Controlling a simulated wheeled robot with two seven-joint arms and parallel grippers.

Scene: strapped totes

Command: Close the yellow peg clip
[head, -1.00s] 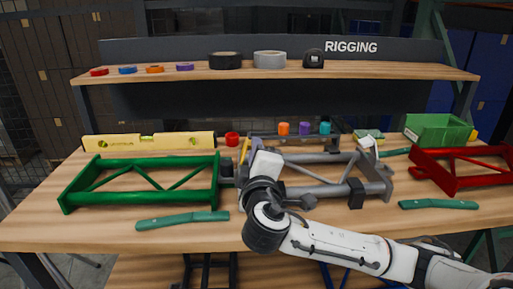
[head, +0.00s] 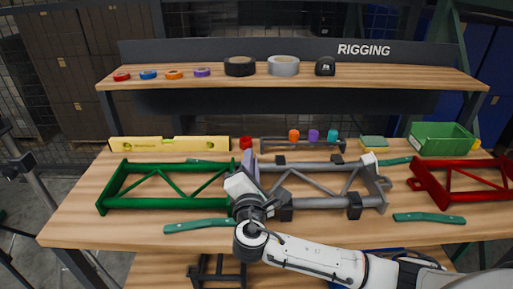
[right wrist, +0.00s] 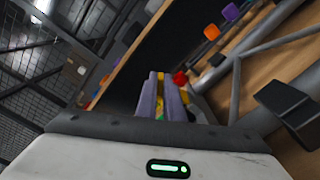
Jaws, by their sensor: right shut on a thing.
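My right gripper (head: 250,160) stands at the gap between the green frame (head: 168,203) and the grey frame (head: 325,203). In the right wrist view its two lavender fingers (right wrist: 163,102) are close together. Yellow bits of the peg clip (right wrist: 160,76) show between and beyond them, with a little green lower down. The fingers are shut on it. Most of the clip is hidden by the fingers, and in the head view I cannot make it out. Whether its parts are fully closed I cannot tell. My left gripper is not in view.
A red cup (head: 246,143) stands just behind the gripper, beside a yellow level (head: 169,144). A rack with coloured pegs (head: 302,145) is behind the grey frame. Green-handled tools (head: 198,226) lie in front. A green bin (head: 441,138) and red frame (head: 463,196) are at the right.

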